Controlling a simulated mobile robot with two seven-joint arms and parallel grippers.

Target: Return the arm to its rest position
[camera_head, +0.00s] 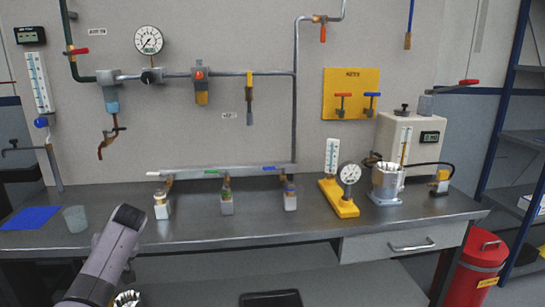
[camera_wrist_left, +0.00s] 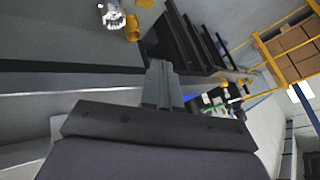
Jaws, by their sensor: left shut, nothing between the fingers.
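My left arm (camera_head: 105,258) comes in from the lower left in the head view, in front of the bench's left part; its fingers cannot be made out there. In the left wrist view my left gripper (camera_wrist_left: 162,85) has its fingers together, with nothing between them. A silver machined part (camera_wrist_left: 112,15) and a yellow part (camera_wrist_left: 133,28) lie beyond the fingertips at the top of that view, apart from them. My right gripper is in neither view.
The steel bench (camera_head: 260,225) carries a clear beaker (camera_head: 75,219), a blue mat (camera_head: 30,217), a yellow gauge stand (camera_head: 338,198) and a metal housing (camera_head: 386,183). A round metallic piece (camera_head: 128,298) shows beside my arm. A red bin (camera_head: 478,270) stands at right.

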